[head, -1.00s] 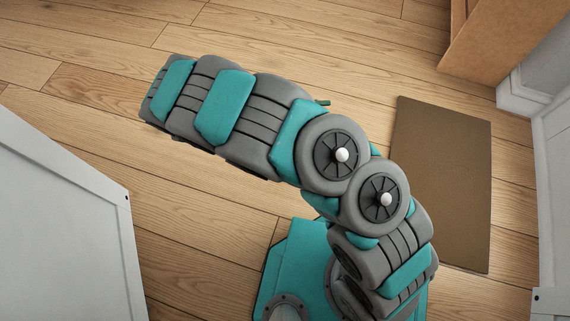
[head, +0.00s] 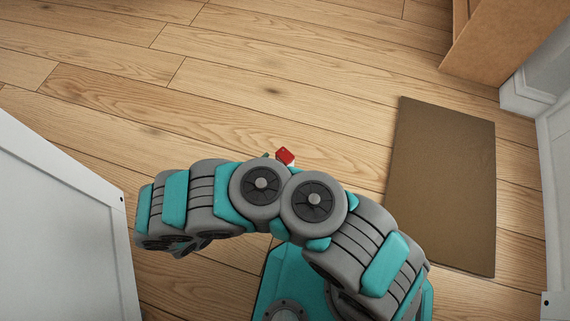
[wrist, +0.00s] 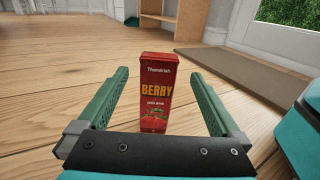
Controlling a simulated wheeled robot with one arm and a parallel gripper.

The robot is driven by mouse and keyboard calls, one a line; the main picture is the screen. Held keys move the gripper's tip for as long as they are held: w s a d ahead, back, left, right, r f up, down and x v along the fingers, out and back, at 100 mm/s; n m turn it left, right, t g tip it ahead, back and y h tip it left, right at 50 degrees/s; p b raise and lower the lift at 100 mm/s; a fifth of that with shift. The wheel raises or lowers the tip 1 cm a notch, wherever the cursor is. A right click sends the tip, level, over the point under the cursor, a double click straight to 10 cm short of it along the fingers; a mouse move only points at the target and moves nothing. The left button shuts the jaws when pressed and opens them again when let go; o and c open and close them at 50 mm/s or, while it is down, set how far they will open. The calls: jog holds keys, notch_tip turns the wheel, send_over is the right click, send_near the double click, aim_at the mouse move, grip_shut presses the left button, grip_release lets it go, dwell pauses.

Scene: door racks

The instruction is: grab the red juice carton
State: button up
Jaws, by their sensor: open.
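The red juice carton (wrist: 157,92) stands upright on the wooden floor in the wrist view, with "BERRY" on its front. My gripper (wrist: 152,85) is open, with one green finger to the left of the carton and one to the right. There are gaps between the carton and both fingers. In the head view only a small red top part of the carton (head: 285,156) shows above my arm. My gripper's fingers are mostly hidden there.
A flat brown mat (head: 442,185) lies to the right on the floor. A cardboard-coloured cabinet (head: 503,40) stands at the upper right. White panels (head: 55,225) rise at the left and right edges. The floor beyond the carton is mostly clear.

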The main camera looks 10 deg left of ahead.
aim_at(280, 160)
jog(key=x, duration=0.4)
jog(key=b+x, duration=0.1)
jog(key=x, duration=0.1)
jog(key=shift+a+r, duration=0.1)
jog(key=shift+r, duration=0.15)
jog(key=shift+c, duration=0.2)
grip_shut()
dwell(0.5)
